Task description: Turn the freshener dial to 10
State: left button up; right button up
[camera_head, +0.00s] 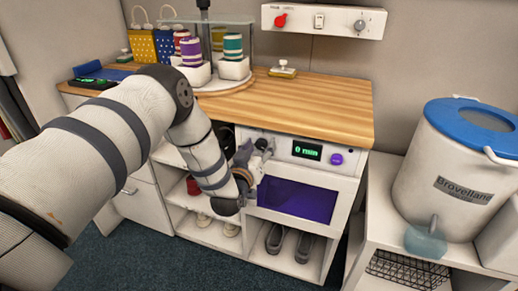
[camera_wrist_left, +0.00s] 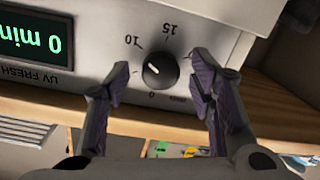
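The freshener dial (camera_wrist_left: 160,70) is a small black knob with a white mark, set in a pale panel with 0, 10 and 15 printed around it. The freshener's green display (camera_head: 307,150) reads 0 min; it also shows in the left wrist view (camera_wrist_left: 33,38). My left gripper (camera_wrist_left: 162,80) is open, with one purple-padded finger on each side of the dial. Gaps show between the pads and the knob. In the head view my left gripper (camera_head: 252,160) is at the panel's left end, partly covering the dial area. My right gripper is not in view.
A purple button (camera_head: 336,159) is right of the display, above a purple window (camera_head: 297,199). The wooden counter (camera_head: 310,105) lies above the unit. Shelves with shoes (camera_head: 290,242) are below. A white drum (camera_head: 455,170) with a blue lid stands at right.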

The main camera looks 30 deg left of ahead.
pick_arm(q)
jog(key=v, duration=1.2)
